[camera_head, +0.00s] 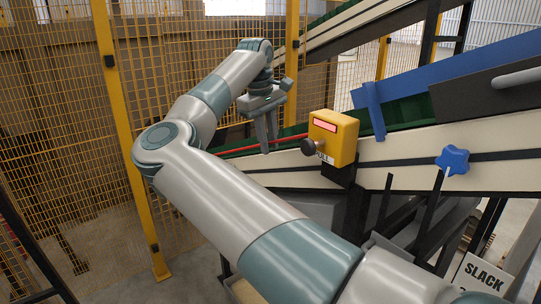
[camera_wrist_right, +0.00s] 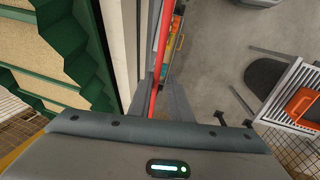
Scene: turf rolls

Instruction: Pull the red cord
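The red cord (camera_head: 236,150) runs as a thin taut line along the side of the sloping conveyor to a yellow switch box (camera_head: 333,138) with a pinkish-red window and a black knob. My right gripper (camera_head: 267,146) points down at the cord, left of the box. In the right wrist view the cord (camera_wrist_right: 161,45) passes between the two fingers of my gripper (camera_wrist_right: 157,88), which sit close together around it and look shut on it. The exact contact is small and partly hidden. My left gripper is not in view.
The conveyor's cream side rail (camera_head: 400,178) and green belt (camera_head: 408,112) lie right beside the gripper. A blue star knob (camera_head: 453,160) sits on the rail to the right. A yellow-framed mesh fence (camera_head: 122,135) stands behind my arm.

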